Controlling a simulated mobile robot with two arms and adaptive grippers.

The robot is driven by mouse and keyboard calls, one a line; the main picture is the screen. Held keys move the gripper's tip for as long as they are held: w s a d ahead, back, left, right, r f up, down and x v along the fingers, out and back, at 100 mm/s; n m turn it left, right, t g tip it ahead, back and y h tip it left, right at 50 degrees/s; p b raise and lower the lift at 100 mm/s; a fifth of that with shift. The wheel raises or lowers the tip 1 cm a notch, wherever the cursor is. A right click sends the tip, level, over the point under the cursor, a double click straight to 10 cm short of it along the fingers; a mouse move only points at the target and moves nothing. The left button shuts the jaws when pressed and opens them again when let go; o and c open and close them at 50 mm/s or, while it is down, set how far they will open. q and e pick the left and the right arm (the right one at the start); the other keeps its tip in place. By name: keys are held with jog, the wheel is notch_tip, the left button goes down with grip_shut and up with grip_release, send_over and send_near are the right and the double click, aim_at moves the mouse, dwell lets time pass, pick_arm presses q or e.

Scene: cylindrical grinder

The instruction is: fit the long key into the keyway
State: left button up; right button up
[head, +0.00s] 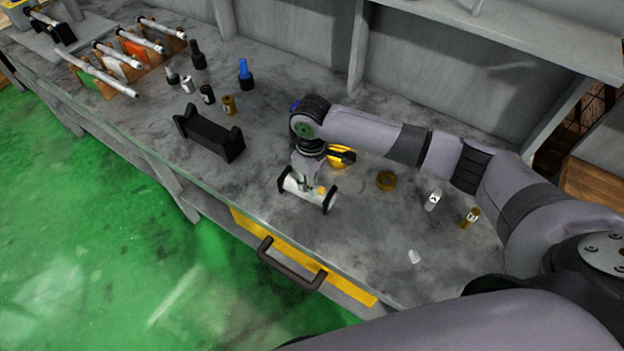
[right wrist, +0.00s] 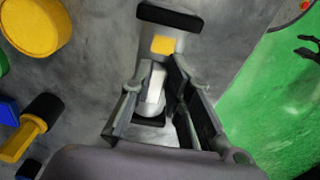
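A grey shaft (head: 296,187) lies across a black-ended holder (head: 329,204) near the front edge of the bench. A yellow block-like patch (right wrist: 163,46) shows on the shaft's top. My right gripper (right wrist: 155,78) is low over the shaft, fingers pointing down on either side of a pale, round-ended bar (right wrist: 155,82). The bar looks like the long key lying along the shaft. The fingers look apart, with some gap beside the bar. The keyway itself is hidden by bar and fingers, so how deep the bar sits cannot be told. My left gripper is not in view.
An empty black cradle (head: 210,135) stands left of the shaft. Small parts (head: 433,200) lie at right. A rack of rods (head: 122,60) stands at the far left. A drawer handle (head: 290,265) juts out in front.

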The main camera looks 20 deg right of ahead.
jog(key=shift+o, duration=1.4)
jog(key=shift+s+d+f, duration=0.15)
jog(key=shift+s+f, duration=0.1)
jog(key=shift+f, duration=0.4)
jog(key=shift+o, duration=0.4)
jog(key=shift+w+f, duration=0.1)
jog(key=shift+w, duration=0.1)
notch_tip(320, 180, up, 14)
jog(key=b, duration=0.2)
jog(key=shift+w, duration=0.15)
jog(key=shift+f, duration=0.15)
